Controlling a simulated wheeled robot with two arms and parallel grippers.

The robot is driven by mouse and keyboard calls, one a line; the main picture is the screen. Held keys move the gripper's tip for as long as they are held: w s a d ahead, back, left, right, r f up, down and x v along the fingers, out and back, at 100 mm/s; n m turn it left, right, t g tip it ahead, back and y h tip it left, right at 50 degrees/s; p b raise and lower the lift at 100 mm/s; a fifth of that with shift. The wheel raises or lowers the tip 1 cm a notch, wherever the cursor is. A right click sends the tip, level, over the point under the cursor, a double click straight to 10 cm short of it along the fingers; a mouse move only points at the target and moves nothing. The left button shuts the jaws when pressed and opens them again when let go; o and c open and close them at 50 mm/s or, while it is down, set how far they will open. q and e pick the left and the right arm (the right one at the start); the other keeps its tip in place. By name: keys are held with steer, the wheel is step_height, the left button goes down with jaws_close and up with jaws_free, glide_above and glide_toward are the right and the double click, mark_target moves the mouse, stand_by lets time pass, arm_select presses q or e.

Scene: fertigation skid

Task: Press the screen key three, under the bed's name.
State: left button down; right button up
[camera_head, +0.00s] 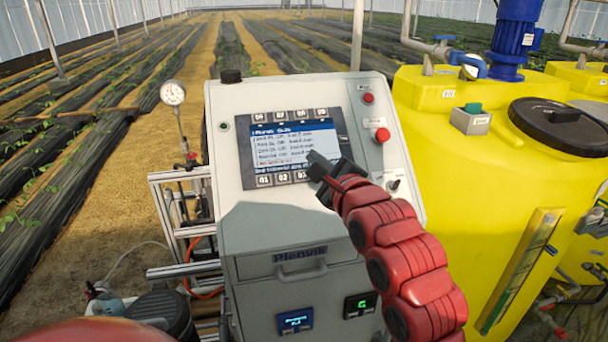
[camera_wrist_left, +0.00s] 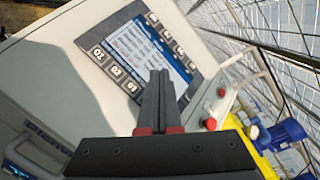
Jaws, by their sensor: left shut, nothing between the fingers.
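The control panel's screen (camera_head: 292,145) is lit, with a blue header and several lines of small text. A row of keys runs along its lower edge and another along its upper edge. The third lower key (camera_head: 300,175) shows just left of my left gripper (camera_head: 315,160); it also shows in the left wrist view (camera_wrist_left: 132,87). My left gripper is shut and empty, its fingertips (camera_wrist_left: 159,74) in front of the screen's lower right part. The fingers hide the lower row's right end. I cannot tell whether the tips touch the panel. My right gripper is not in view.
Red buttons (camera_head: 381,135) sit on the panel right of the screen. A yellow tank (camera_head: 450,190) stands close on the right. A pressure gauge (camera_head: 173,93) on a metal frame stands at the left. Planted rows lie behind.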

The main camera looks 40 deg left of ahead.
mark_target(302, 175)
arm_select(q)
steer(key=w+a+f, duration=0.1)
steer(key=f, duration=0.1)
steer(key=w+a+f, duration=0.1)
steer(key=w+a+f+b, duration=0.1)
steer(key=f, duration=0.1)
steer(key=shift+a+f, duration=0.3)
steer(key=shift+f, duration=0.05)
steer(key=shift+w+a+f+b, duration=0.45)
steer(key=shift+b, duration=0.3)
stand_by(1.3)
steer(key=shift+w+a+f+b, duration=0.2)
steer(key=shift+f+b, duration=0.1)
steer(key=shift+b, duration=0.5)
